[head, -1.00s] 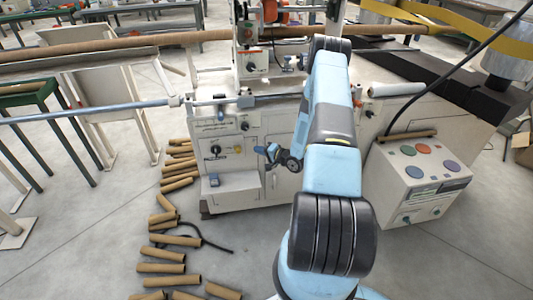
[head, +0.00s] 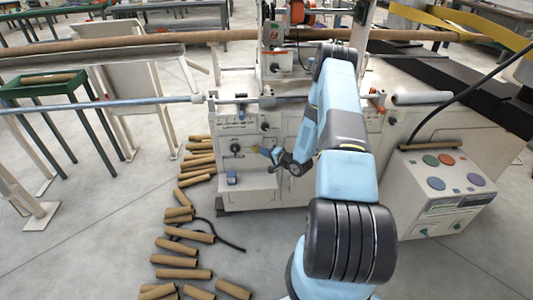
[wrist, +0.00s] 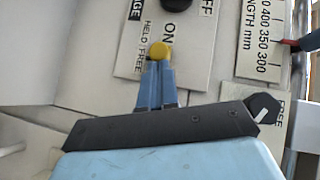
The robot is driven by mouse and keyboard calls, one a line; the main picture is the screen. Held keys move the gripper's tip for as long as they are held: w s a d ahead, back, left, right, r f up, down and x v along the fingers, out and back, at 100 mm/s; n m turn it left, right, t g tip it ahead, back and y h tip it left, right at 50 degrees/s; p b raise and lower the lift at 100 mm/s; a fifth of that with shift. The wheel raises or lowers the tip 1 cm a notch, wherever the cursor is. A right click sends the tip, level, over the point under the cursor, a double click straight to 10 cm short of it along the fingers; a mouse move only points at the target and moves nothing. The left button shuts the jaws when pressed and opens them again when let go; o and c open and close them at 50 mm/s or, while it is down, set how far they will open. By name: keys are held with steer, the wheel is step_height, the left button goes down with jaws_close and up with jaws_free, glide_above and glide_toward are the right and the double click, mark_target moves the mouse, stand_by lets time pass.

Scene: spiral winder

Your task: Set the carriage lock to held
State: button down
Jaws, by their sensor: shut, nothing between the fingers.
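The carriage lock is a yellow knob (wrist: 160,51) on a pale label plate printed HELD and FREE, on the front panel of the winder. In the head view the knob (head: 255,149) is a small yellow spot just left of my fingertips. My gripper (wrist: 156,68) has its blue fingers together with nothing between them. The fingertips lie right at the knob's near edge in the wrist view; I cannot tell whether they touch it. My gripper (head: 264,151) also shows in the head view. Which word the lock is set to is unclear.
A black knob (wrist: 176,3) with ON and OFF marks sits close beyond the yellow one. A length scale (wrist: 262,40) with a red pointer is to the right. Cardboard tubes (head: 185,237) and a black cable lie on the floor in front of the winder.

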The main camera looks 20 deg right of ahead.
steer(key=shift+w+a, duration=0.25)
steer(key=shift+a, duration=0.5)
steer(key=shift+w+a, duration=0.2)
steer(key=shift+a, duration=0.55)
steer(key=shift+w+a, duration=0.25)
steer(key=shift+a, duration=0.5)
steer(key=shift+r, duration=0.1)
steer(key=d, duration=0.2)
steer(key=s+d, duration=0.1)
steer(key=shift+d+r, duration=0.35)
steer(key=shift+r, duration=0.05)
steer(key=v, duration=1)
steer(key=shift+d, duration=0.2)
steer(key=shift+s, duration=0.1)
